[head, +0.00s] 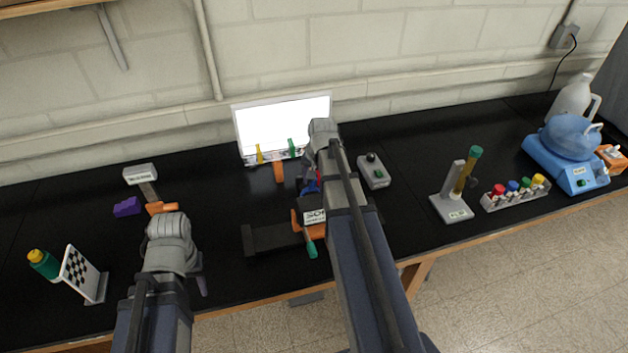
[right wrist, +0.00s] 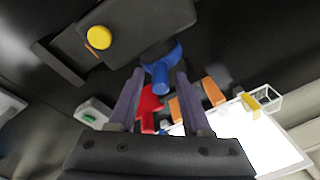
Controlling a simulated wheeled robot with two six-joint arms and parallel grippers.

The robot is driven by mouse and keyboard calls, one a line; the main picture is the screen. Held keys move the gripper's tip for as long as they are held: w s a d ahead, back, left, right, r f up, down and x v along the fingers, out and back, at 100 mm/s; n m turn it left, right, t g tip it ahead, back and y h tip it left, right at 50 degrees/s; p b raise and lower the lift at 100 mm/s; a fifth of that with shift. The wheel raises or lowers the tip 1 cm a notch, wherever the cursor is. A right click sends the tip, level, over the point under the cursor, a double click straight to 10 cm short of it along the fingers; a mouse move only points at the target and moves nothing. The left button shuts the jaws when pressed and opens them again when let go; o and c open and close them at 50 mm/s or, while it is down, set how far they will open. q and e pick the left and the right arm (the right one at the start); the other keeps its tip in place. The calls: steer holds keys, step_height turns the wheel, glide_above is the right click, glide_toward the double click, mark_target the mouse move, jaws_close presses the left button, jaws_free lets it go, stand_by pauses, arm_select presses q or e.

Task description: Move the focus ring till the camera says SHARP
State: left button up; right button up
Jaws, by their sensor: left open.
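The camera (head: 314,217) stands mid-bench; its label shows "SO", with the rest hidden by my right arm. Blue and red parts (head: 311,184) show beside it, partly hidden; I cannot tell which is the focus ring. In the right wrist view, my right gripper (right wrist: 160,72) is open, its fingers apart around a blue forked part (right wrist: 161,72), with gaps at its sides. A red part (right wrist: 150,104) lies near the left finger. My left gripper (head: 201,274) is open over the front left bench, well left of the camera, mostly hidden by its wrist.
A lit white panel (head: 285,122) stands behind the camera. A dark rail (head: 270,238) lies left of it, and a grey switch box (head: 374,172) right of it. A checkered board (head: 80,270) stands at far left. A tube stand (head: 452,207) and vial rack (head: 515,195) stand at right.

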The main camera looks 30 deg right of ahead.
stand_by(0.3)
steer(key=r+p, duration=0.2)
steer(key=s+r+p, duration=0.1)
steer(key=r+p, duration=0.4)
steer(key=shift+s+r+p, duration=0.25)
steer(key=shift+r+p, duration=0.1)
stand_by(0.3)
steer(key=s+a+f+n+b, duration=0.4)
steer(key=s+a+f+b, duration=0.1)
steer(key=a, duration=0.4)
steer(key=s+a+f+n+g+b, duration=0.1)
steer(key=s+a+f+n+b, duration=0.3)
steer(key=a+f+b, duration=0.3)
steer(key=s+a+f+n+g+h+b, duration=0.1)
steer(key=s+a+f+n+b, duration=0.4)
steer(key=a, duration=0.8)
steer(key=shift+s+a+f+b, duration=0.1)
steer(key=shift+s+f+b, duration=0.1)
steer(key=shift+f+b, duration=0.3)
steer(key=shift+s+a+f+b, duration=0.1)
steer(key=shift+s+f+b, duration=0.05)
steer(key=shift+f+b, duration=0.3)
steer(key=shift+s+a, duration=0.15)
steer(key=shift+s, duration=0.05)
